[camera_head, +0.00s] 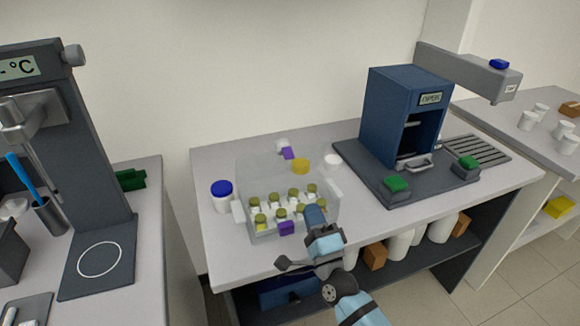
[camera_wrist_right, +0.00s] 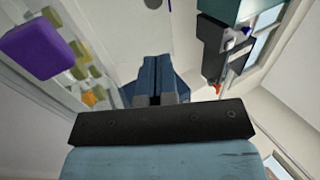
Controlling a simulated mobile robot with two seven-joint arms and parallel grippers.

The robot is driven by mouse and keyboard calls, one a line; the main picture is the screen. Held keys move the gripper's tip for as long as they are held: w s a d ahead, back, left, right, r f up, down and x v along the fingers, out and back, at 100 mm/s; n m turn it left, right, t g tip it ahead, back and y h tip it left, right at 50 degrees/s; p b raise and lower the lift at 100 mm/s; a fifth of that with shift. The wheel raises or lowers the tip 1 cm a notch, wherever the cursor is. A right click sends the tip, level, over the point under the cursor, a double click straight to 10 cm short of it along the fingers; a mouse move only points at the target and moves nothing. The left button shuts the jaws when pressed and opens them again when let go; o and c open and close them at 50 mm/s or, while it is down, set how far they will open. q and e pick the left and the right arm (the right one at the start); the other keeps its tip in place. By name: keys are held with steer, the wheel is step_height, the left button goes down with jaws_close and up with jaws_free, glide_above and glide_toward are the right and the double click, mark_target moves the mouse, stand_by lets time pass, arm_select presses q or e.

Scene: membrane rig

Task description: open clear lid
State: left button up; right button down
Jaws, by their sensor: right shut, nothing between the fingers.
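A clear box (camera_head: 264,236) with a see-through lid stands on the middle table in the head view. Several small vials with olive caps (camera_head: 293,194) show inside it. A purple block (camera_head: 286,228) is at its front; a purple block also shows large in the right wrist view (camera_wrist_right: 38,45). The lid's edges are faint, so I cannot tell how far it is open. My right gripper (camera_head: 314,212) is shut and empty at the box's front right, to the right of the purple block. Its closed fingers (camera_wrist_right: 156,75) show in the wrist view. My left gripper is out of view.
A blue-lidded white jar (camera_head: 222,196) stands left of the box. A yellow cap (camera_head: 301,166), another purple piece (camera_head: 288,153) and a white cap (camera_head: 332,161) lie behind. A blue machine (camera_head: 385,115) stands right. The table's front strip is partly bare.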

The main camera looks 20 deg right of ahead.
mark_target(292, 150)
steer(key=p+x, duration=0.1)
steer(key=x, duration=0.3)
steer(key=p+x, duration=0.1)
steer(key=x, duration=0.8)
steer(key=shift+d+r+p, duration=0.1)
steer(key=shift+r+p, duration=0.25)
steer(key=shift+p, duration=0.05)
steer(key=shift+w, duration=0.15)
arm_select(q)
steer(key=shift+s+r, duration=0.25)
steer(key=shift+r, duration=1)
